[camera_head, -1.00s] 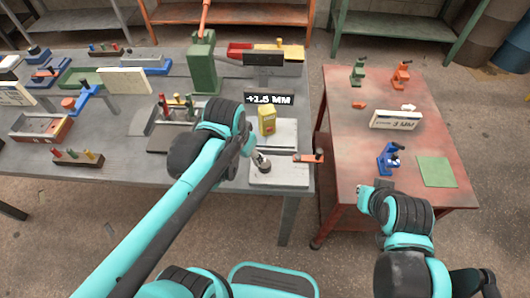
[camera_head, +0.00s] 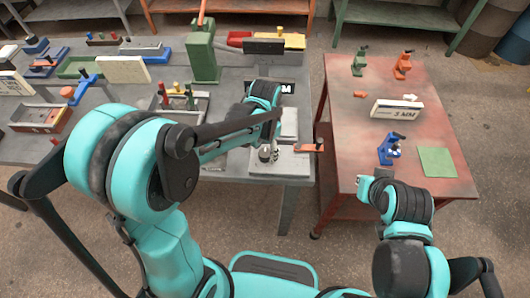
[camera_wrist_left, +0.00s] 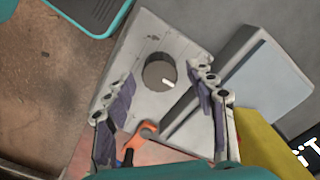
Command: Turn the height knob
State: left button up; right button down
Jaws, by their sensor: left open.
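The height knob (camera_wrist_left: 159,73) is a round dark grey knob with a white mark, on a pale plate (camera_wrist_left: 138,38) in the left wrist view. In the head view the knob (camera_head: 265,153) shows at the front right of the left bench, partly beside my arm. My left gripper (camera_wrist_left: 162,80) is open, its two fingers on either side of the knob in the picture; I cannot tell whether they touch it. It also shows in the head view (camera_head: 274,148), above the plate. My right gripper (camera_head: 372,182) is by the red table's front left edge; its fingers are unclear.
An orange-ended lever (camera_head: 307,148) sticks out right of the plate and shows in the wrist view (camera_wrist_left: 146,132). A yellow block (camera_wrist_left: 264,145) stands near the gripper. The black readout sign (camera_head: 286,87) is mostly hidden. The red table (camera_head: 345,110) holds small devices.

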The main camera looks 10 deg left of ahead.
pick_arm(q)
jog(key=shift+f, duration=0.45)
jog(key=c, duration=1.2)
jog(key=shift+o, duration=0.2)
jog(key=shift+n, duration=0.4)
